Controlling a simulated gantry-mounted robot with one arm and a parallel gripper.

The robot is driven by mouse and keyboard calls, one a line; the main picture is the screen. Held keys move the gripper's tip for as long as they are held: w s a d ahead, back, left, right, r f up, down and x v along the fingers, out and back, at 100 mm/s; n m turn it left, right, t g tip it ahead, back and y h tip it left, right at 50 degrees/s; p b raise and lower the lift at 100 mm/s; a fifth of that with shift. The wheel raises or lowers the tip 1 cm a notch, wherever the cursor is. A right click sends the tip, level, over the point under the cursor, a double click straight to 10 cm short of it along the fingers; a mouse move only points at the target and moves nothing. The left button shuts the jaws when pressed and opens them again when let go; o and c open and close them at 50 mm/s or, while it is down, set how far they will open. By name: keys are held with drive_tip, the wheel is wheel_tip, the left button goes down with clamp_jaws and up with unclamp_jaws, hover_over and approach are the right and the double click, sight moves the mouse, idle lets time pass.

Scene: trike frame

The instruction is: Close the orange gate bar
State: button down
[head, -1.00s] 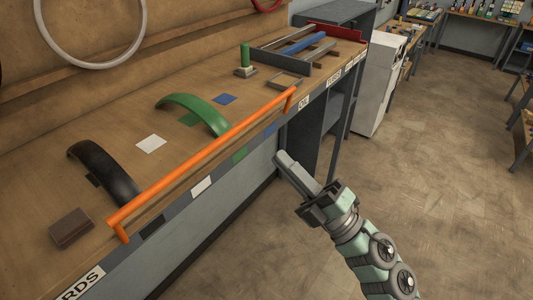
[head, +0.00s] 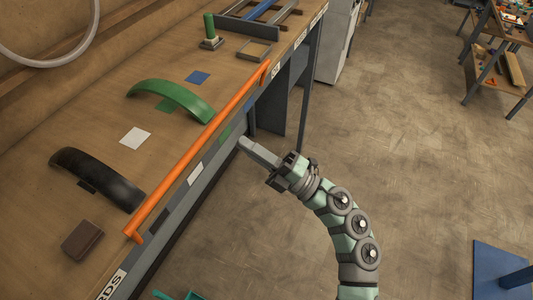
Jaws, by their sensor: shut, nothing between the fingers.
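The orange gate bar (head: 205,138) runs along the front edge of the workbench in the head view. Its near end has a short bent leg at the lower left, and its far end reaches the front edge near the small grey frame. My gripper (head: 243,144) is shut and empty. It is in front of the bench, to the right of the bar's middle, with its fingers pointing left toward the bench front. A gap shows between the fingertips and the bar in the picture; the depth between them is hard to tell.
On the bench (head: 70,130) are a green fender (head: 180,96), a black fender (head: 97,175), a brown block (head: 82,241) and a green post on a base (head: 210,32). Open floor (head: 390,110) lies right of my arm. A blue object (head: 500,268) stands at the lower right.

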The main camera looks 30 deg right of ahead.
sight(218, 125)
drive_tip(key=shift+p+x, duration=0.4)
drive_tip(key=shift+x, duration=2.2)
drive_tip(key=shift+r, duration=0.1)
drive_tip(key=p, duration=0.1)
drive_tip(key=r+g+p, duration=0.1)
drive_tip(key=p, duration=0.1)
drive_tip(key=shift+w+a+h, duration=0.3)
drive_tip(key=shift+w+h, duration=0.05)
drive_tip(key=shift+h, duration=0.05)
drive_tip(key=shift+w+a+r+g+h+p, duration=0.1)
drive_tip(key=shift+w+a+g+h+p, duration=0.2)
drive_tip(key=shift+g+p, duration=0.6)
drive_tip(key=shift+d, duration=0.1)
